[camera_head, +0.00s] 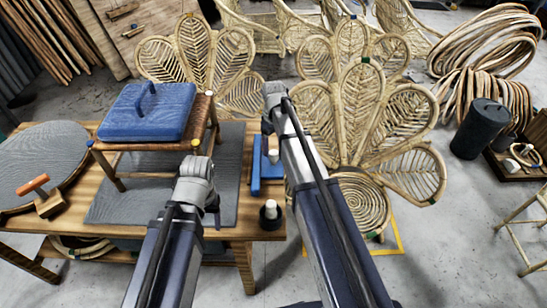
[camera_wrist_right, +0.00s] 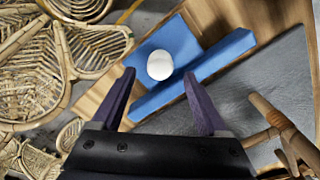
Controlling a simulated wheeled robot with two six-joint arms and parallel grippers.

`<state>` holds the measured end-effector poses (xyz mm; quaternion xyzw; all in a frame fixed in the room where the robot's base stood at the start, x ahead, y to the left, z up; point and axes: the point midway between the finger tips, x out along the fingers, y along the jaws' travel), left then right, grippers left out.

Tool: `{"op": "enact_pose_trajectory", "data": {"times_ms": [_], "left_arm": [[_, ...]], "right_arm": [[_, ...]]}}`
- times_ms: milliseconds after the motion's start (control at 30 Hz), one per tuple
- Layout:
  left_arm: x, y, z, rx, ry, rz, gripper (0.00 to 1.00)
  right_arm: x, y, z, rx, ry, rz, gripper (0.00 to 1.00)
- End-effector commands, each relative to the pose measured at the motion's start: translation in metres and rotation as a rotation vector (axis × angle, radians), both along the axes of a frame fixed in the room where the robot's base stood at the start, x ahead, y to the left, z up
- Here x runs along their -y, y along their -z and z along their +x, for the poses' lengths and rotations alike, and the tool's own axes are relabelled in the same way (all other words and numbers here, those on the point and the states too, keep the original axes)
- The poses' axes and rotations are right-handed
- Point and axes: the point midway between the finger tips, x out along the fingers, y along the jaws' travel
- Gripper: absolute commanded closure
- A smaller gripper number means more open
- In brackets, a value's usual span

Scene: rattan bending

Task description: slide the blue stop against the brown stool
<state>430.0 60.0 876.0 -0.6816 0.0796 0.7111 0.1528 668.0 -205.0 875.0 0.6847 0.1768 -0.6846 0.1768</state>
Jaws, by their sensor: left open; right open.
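The blue stop (camera_head: 256,172) lies on the wooden table, right of the grey mat, and has a white knob. In the right wrist view the blue stop (camera_wrist_right: 222,54) shows a long bar and a flat plate with the knob. The brown stool (camera_head: 150,147) stands on the mat to the left, apart from the stop; one leg (camera_wrist_right: 272,111) shows in the wrist view. My right gripper (camera_wrist_right: 159,73) is open, its fingertips either side of the knob in the picture; I cannot tell the height gap. My left gripper (camera_head: 212,208) is open above the table's front, mostly hidden by its wrist.
A blue pad (camera_head: 148,112) with a handle lies on the stool. A round grey board (camera_head: 40,160) and an orange-handled tool (camera_head: 42,195) are at the left. A small black-and-white item (camera_head: 270,212) stands at the front right edge. Rattan chairs stand behind and right.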

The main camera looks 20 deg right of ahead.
Motion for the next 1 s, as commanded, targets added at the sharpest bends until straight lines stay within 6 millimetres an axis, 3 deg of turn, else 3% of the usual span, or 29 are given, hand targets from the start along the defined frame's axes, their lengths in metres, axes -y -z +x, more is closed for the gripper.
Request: {"op": "enact_pose_trajectory", "data": {"times_ms": [33,100,300,667,1000], "left_arm": [[0.0,0.014,0.0,0.0,0.0,0.0,0.33],[0.0,0.024,0.0,0.0,0.0,0.0,0.33],[0.0,0.042,0.0,0.0,0.0,0.0,0.33],[0.0,0.043,0.0,0.0,0.0,0.0,0.33],[0.0,0.043,0.0,0.0,0.0,0.0,0.33]], "right_arm": [[0.0,0.014,0.0,0.0,0.0,0.0,0.23],[0.0,0.024,0.0,0.0,0.0,0.0,0.23],[0.0,0.042,0.0,0.0,0.0,0.0,0.23],[0.0,0.043,0.0,0.0,0.0,0.0,0.23],[0.0,0.043,0.0,0.0,0.0,0.0,0.61]]}}
